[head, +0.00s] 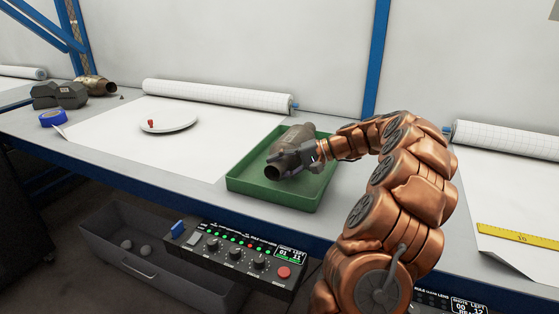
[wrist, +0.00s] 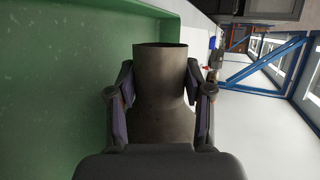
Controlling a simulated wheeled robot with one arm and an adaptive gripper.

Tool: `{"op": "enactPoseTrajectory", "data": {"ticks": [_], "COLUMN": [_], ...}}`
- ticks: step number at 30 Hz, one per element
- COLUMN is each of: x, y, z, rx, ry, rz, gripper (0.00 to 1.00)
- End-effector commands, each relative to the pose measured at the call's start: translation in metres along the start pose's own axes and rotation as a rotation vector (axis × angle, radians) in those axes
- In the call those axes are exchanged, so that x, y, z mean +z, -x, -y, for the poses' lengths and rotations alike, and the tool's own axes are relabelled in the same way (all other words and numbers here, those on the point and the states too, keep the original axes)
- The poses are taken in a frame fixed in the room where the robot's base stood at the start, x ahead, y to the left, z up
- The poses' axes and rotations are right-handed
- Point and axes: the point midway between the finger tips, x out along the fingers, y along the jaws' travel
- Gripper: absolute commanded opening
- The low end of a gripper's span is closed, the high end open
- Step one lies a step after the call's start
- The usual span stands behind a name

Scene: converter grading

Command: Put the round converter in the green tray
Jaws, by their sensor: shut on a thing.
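The round converter (head: 292,139) is a grey-brown metal can with a narrower open pipe end. My gripper (head: 305,156) is shut on it, and in the wrist view the two fingers (wrist: 160,108) clasp the converter (wrist: 160,75) from both sides. The green tray (head: 262,198) lies on the workbench below, and the converter is over its inside, tilted. I cannot tell whether the converter touches the tray floor. The tray's green floor and wall (wrist: 60,60) also show in the wrist view. My gripper hides part of the converter.
A white plate (head: 169,122) with a small red item stands on the paper left of the tray. Blue tape (head: 53,118), dark blocks (head: 60,95) and another converter (head: 96,86) lie at the far left. A control box (head: 240,256) hangs at the bench front. A yellow ruler (head: 518,236) lies right.

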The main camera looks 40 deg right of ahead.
Motion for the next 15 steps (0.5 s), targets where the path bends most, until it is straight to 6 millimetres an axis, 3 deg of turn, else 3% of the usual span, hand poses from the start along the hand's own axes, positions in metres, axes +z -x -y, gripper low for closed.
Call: {"op": "enactPoseTrajectory", "data": {"ticks": [4,15], "x": [-0.0012,-0.0016], "y": [-0.0043,-0.0054], "z": [-0.0105,-0.0126], "rx": [-0.004,-0.003], "ry": [0.003,0.006], "rz": [-0.001,-0.002], "gripper": [0.00,0.00]}}
